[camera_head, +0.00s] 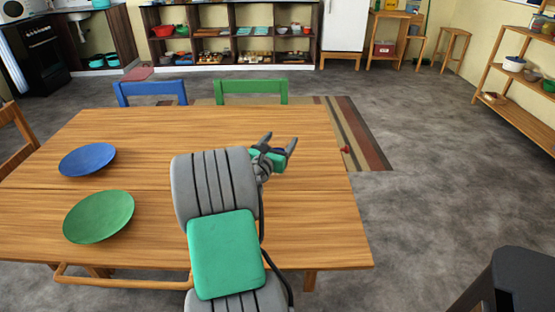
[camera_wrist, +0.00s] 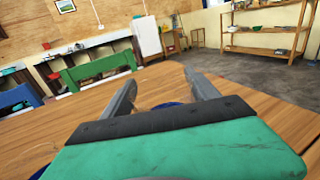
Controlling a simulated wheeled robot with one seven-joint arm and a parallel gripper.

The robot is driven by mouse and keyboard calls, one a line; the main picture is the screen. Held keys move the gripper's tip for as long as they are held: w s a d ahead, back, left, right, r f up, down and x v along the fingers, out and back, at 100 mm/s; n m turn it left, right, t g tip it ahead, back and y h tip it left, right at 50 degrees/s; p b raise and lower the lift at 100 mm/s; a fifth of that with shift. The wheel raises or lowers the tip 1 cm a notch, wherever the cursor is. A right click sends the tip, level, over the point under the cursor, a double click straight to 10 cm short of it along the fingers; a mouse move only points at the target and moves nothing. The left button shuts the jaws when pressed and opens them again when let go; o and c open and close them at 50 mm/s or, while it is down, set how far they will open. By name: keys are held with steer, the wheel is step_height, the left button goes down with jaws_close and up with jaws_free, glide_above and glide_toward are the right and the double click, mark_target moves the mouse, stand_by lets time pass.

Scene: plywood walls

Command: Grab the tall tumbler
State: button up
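My gripper (camera_head: 280,139) is over the right part of the wooden table (camera_head: 130,135), with its two fingers spread apart. In the wrist view my gripper (camera_wrist: 159,76) also shows open, with a clear gap between the fingers. A small dark blue thing (camera_wrist: 168,104) shows low between the fingers, mostly hidden by my palm. I cannot tell whether it is the tall tumbler. No whole tumbler can be made out; my arm and gripper hide part of the tabletop.
A blue plate (camera_head: 87,159) and a green plate (camera_head: 99,216) lie on the table's left side. A blue chair (camera_head: 150,90) and a green chair (camera_head: 250,88) stand at its far edge. A shelf (camera_head: 520,110) stands at the right. The floor right of the table is mostly clear.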

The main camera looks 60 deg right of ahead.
jaws_close()
stand_by(0.6)
